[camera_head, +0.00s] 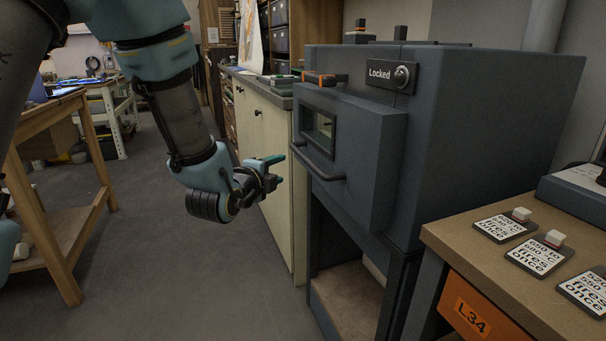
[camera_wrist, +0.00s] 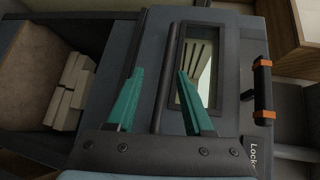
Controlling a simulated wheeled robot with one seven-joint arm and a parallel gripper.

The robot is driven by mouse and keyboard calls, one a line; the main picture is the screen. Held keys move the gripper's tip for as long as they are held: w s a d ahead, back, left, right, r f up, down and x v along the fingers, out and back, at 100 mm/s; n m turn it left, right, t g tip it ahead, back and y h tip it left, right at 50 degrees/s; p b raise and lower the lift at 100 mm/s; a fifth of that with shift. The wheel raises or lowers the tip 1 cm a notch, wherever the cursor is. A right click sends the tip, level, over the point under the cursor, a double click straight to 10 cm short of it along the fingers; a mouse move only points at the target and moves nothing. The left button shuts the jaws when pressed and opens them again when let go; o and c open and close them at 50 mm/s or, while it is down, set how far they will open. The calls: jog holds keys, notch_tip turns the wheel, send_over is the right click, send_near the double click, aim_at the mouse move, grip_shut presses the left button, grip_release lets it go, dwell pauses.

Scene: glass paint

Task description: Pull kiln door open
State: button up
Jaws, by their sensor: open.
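The dark grey kiln (camera_head: 480,130) stands at the right of the head view. Its thick door (camera_head: 375,150) looks closed against the body and has a small window (camera_head: 318,128). A dark bar handle (camera_head: 320,172) runs along the door below the window. A plate reading "Locked" (camera_head: 385,76) with a round knob is above the door. My gripper (camera_head: 277,170) is open and empty, left of the handle. In the wrist view, the handle bar (camera_wrist: 168,55) appears between the spread teal fingers (camera_wrist: 160,73). Contact or depth cannot be told.
A dark lever with orange bands (camera_head: 322,79) sits at the door's top; it also shows in the wrist view (camera_wrist: 263,90). A cream cabinet (camera_head: 262,140) stands behind my gripper. A workbench (camera_head: 500,255) with printed cards is at right. Floor at left of the kiln is clear.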

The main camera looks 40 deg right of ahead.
aim_at(304, 161)
jog(key=shift+m+h, duration=0.6)
jog(key=shift+m, duration=0.2)
jog(key=d, duration=0.3)
jog(key=w+d+p, duration=0.1)
jog(key=d, duration=0.3)
jog(key=w+d+f+p, duration=0.1)
jog(key=d, duration=0.3)
jog(key=shift+d+f, duration=0.1)
jog(key=shift+d, duration=0.05)
jog(key=shift+c, duration=0.2)
grip_shut()
